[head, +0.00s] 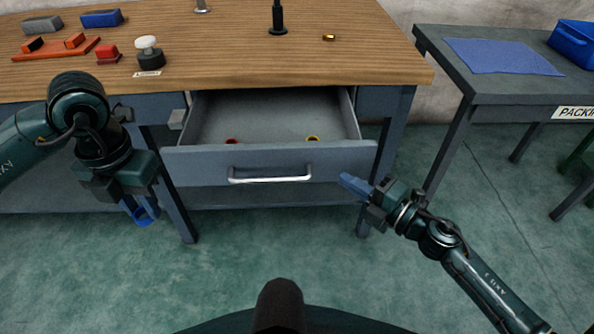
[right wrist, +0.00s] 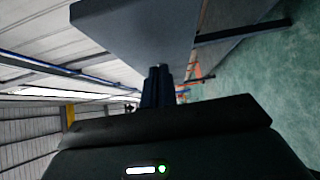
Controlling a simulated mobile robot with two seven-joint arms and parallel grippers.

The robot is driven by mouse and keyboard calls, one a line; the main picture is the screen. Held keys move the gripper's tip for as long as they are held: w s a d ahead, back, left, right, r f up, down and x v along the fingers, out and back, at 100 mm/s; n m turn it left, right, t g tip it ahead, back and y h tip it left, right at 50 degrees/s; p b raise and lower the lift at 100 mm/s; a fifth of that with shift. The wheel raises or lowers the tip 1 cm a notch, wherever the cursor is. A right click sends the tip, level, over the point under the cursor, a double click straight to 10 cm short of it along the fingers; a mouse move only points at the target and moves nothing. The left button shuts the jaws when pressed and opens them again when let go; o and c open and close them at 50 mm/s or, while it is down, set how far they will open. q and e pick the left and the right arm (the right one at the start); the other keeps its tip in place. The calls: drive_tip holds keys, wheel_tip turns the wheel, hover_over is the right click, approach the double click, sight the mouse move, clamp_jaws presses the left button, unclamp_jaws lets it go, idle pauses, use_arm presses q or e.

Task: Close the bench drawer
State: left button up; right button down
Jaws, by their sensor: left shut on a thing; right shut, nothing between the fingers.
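The bench drawer (head: 200,168) stands open below the wooden bench top, with a silver bar handle (head: 270,179) on its grey-blue front.
The bench top (head: 220,55) carries a white-knobbed button (head: 147,45), an orange tray (head: 57,49) with blocks, a black post (head: 278,20) and a brass piece (head: 328,37). A packing table (head: 500,87) with a blue mat stands right. The floor in front is clear.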

use_arm(q)
drive_tip(key=shift+f, duration=0.15)
use_arm(e)
drive_tip(key=shift+w, duration=1)
